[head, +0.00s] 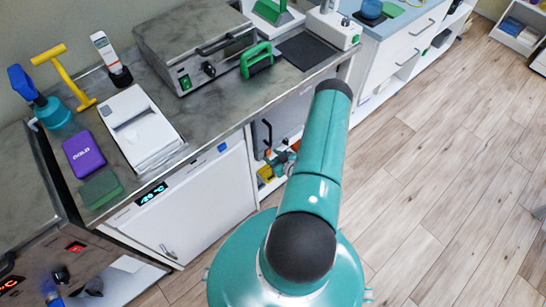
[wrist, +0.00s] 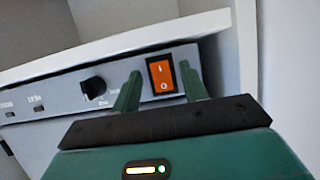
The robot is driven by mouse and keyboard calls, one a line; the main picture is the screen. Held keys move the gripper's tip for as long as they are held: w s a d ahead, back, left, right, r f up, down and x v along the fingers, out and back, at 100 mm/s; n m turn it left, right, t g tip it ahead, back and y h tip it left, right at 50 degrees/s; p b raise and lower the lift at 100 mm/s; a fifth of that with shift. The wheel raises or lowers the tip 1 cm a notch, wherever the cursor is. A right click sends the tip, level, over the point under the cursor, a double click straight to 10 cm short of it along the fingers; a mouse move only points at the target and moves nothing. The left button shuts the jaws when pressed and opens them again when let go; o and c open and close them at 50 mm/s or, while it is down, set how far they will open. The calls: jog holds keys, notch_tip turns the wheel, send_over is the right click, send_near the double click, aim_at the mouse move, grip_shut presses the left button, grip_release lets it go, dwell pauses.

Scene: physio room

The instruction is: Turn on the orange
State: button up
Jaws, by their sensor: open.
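An orange rocker switch (wrist: 161,76) in a black frame sits on the grey front panel of a device (wrist: 62,102) in the wrist view. It has I at the top and O at the bottom; I cannot tell which side is pressed in. My gripper (wrist: 160,68) is open and empty, with one green finger on each side of the switch in the picture. I cannot tell whether the fingertips touch the panel. In the head view I cannot make out the switch.
A black knob (wrist: 93,87) is left of the switch. A white board (wrist: 120,48) runs close above the panel, and a white upright stands at the right. In the head view, the bench (head: 215,110) carries a grey device (head: 190,50) and a green-handled object (head: 257,60); the wooden floor is clear.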

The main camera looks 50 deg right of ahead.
grip_shut()
jog(key=shift+a+f+t, duration=0.1)
jog(key=shift+f+t, duration=0.2)
jog(key=shift+t, duration=1.3)
grip_release()
jog(key=s+a+r, duration=0.1)
jog(key=s, duration=1.2)
jog(key=shift+s+a+r, duration=0.2)
jog(key=shift+s+r, duration=0.1)
jog(key=shift+r, duration=0.05)
